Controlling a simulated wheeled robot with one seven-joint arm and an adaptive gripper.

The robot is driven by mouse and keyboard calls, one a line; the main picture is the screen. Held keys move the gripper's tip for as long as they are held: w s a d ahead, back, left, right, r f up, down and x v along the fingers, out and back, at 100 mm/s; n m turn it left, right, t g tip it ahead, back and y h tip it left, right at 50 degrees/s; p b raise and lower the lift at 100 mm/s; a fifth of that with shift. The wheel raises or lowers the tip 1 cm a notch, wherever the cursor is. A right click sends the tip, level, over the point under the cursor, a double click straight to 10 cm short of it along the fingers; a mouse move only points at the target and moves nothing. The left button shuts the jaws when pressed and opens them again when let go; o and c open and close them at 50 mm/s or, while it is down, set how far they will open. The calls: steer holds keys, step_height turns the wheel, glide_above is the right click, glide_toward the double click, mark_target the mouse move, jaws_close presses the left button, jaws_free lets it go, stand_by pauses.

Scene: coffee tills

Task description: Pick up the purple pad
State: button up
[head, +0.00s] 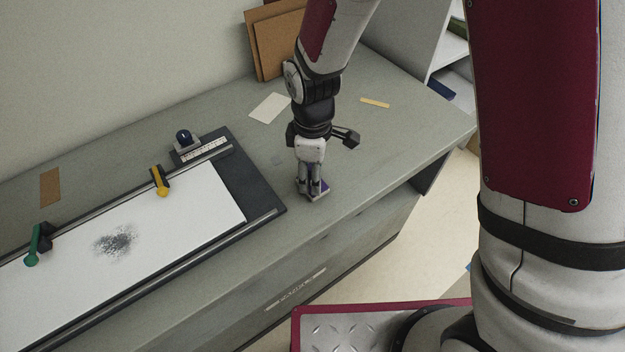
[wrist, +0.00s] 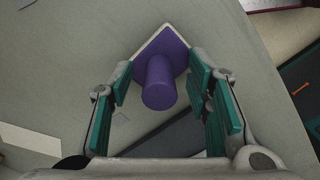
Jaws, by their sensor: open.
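The purple pad (wrist: 160,50) has a square base with a pale edge and a round purple handle standing up from it. In the wrist view it lies between the two green-lined fingers of my gripper (wrist: 163,90), with a gap on each side of the handle. In the head view my gripper (head: 311,188) points down at the counter, near its front edge. Only a small purple and pale corner of the pad (head: 321,188) shows there beside the fingertips; the rest is hidden behind them. The gripper is open.
A white card (head: 270,107) and a yellow stick (head: 375,102) lie behind. The counter right of the gripper is clear.

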jaws_close()
steer(key=shift+r, duration=0.1)
steer(key=shift+r, duration=0.8)
steer(key=shift+s+r, duration=0.25)
steer(key=shift+r, duration=0.75)
steer(key=s+d+p, duration=0.1)
steer(key=s+p, duration=0.2)
steer(key=s, duration=0.4)
steer(key=s+d+r+p, duration=0.1)
steer(key=s+d+p, duration=0.1)
steer(key=s, duration=0.6)
steer(key=shift+d+r+p, duration=0.2)
steer(key=shift+d+p, duration=0.05)
steer(key=shift+p, duration=0.6)
